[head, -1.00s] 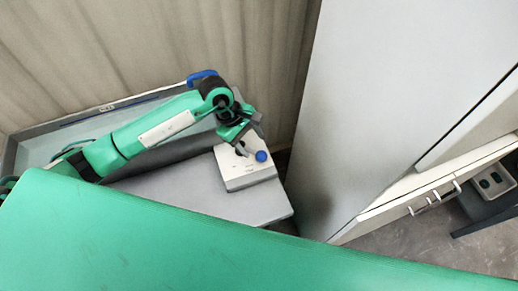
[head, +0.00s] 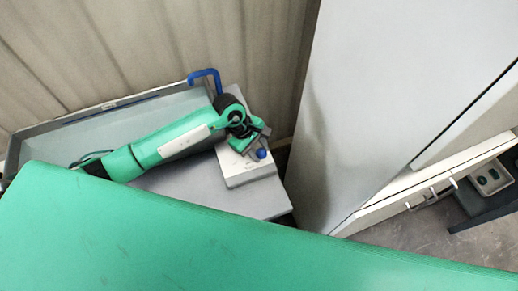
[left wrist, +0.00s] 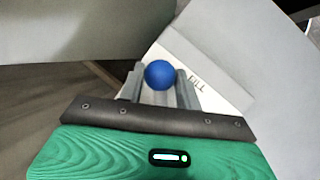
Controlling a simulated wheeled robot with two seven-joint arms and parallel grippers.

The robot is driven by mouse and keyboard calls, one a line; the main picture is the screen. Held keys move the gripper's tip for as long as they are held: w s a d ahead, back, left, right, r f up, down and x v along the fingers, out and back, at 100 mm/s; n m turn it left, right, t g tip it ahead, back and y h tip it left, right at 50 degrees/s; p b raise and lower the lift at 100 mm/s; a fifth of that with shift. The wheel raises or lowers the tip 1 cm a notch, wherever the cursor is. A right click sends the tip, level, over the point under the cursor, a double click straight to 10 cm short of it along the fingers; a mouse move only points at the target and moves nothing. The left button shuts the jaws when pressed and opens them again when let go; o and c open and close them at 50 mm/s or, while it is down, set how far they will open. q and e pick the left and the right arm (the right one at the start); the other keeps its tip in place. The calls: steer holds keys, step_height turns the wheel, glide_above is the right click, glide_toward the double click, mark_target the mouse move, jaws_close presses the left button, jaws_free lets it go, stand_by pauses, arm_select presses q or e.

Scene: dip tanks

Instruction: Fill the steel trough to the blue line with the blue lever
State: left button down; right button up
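The steel trough (head: 32,140) stands along the curtain at the left, partly hidden by my left arm and a green surface in front. A blue bent spout (head: 205,74) rises at its right end. I cannot clearly make out the blue line or a water level. The blue lever's round knob (head: 262,154) is on a pale control box (head: 250,174) right of the trough. My left gripper (head: 254,146) is at the knob. In the left wrist view, the knob (left wrist: 159,74) sits between two spread grey fingers, beside the word FILL. Contact is unclear. My right gripper is out of view.
A grey bench top (head: 200,188) lies around the box. A tall pale panel (head: 375,90) stands close on the right. A ribbed curtain (head: 150,45) hangs behind. A grey tray-like item (head: 492,178) is far right, over open floor.

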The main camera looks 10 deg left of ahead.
arm_select(q)
steer(key=shift+f+b, duration=0.1)
steer(key=shift+b, duration=0.45)
steer(key=m+b, duration=0.1)
steer(key=b, duration=0.2)
steer(key=s+m+g+b, duration=0.1)
steer(key=b, duration=0.2)
steer(key=s+a+m+b, duration=0.1)
steer(key=m+b, duration=0.1)
steer(key=shift+a+f+g+b, duration=0.1)
steer(key=shift+f+g+b, duration=0.15)
steer(key=shift+g+b, duration=0.15)
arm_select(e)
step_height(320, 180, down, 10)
arm_select(q)
steer(key=m+b, duration=0.1)
steer(key=b, duration=0.1)
steer(key=s+m+b, duration=0.1)
steer(key=shift+a+r+g+y+b, duration=0.2)
steer(key=shift+a+g+y+b, duration=0.2)
steer(key=shift+a+r+m+b, duration=0.1)
steer(key=shift+m+b, duration=0.2)
steer(key=shift+b, duration=0.15)
steer(key=shift+s+r, duration=0.1)
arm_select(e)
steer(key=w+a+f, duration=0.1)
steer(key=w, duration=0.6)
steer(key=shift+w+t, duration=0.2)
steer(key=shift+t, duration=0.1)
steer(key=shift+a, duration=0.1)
